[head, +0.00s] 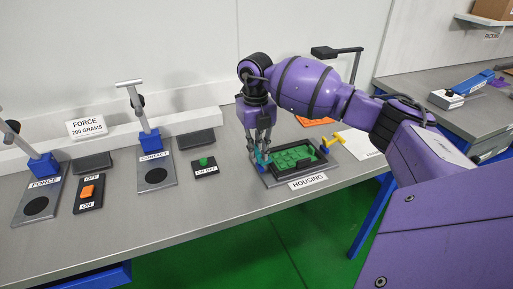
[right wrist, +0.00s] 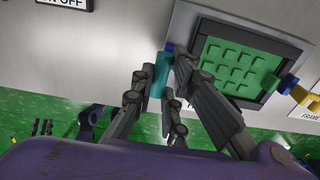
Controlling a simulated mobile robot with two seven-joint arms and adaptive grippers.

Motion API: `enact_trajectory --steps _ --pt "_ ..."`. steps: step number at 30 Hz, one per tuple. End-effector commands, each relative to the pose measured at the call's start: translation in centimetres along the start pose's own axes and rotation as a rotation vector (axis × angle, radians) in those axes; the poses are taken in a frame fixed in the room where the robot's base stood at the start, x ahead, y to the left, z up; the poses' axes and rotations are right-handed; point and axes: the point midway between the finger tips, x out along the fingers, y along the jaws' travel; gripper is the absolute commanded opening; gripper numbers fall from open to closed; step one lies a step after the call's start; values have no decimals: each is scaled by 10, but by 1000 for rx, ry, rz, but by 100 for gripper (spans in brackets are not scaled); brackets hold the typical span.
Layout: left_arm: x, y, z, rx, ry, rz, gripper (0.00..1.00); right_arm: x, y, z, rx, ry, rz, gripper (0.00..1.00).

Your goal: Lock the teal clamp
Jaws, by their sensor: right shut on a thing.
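The teal clamp (head: 260,157) is at the fixture's left edge, partly hidden by my right gripper (head: 261,150). In the right wrist view the teal clamp (right wrist: 160,74) is a teal bar beside a blue block, left of the green part (right wrist: 238,67). My right gripper (right wrist: 162,78) is pointed down with its fingers on both sides of the bar, shut on it. My left gripper is in neither view.
A yellow clamp (head: 333,141) stands at the fixture's right edge. To the left are the FORCE and CONTACT stands (head: 155,177), an orange switch (head: 88,191) and a green button (head: 204,161). A white FRAME sheet (head: 360,143) lies to the right. The front strip of table is clear.

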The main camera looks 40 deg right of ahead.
Motion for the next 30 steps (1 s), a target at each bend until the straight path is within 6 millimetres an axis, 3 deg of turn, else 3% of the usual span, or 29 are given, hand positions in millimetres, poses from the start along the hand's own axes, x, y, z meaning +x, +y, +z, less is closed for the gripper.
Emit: enact_trajectory --steps 10,20,21,24,30 --pt "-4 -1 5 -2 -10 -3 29 0 -17 0 4 3 204 0" --pt "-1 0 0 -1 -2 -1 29 0 -17 0 1 1 223 0" --pt "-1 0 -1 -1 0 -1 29 0 -17 0 1 1 222 18" --pt "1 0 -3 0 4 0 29 0 -17 0 1 1 222 32" --pt "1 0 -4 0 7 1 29 0 -16 0 1 1 223 32"
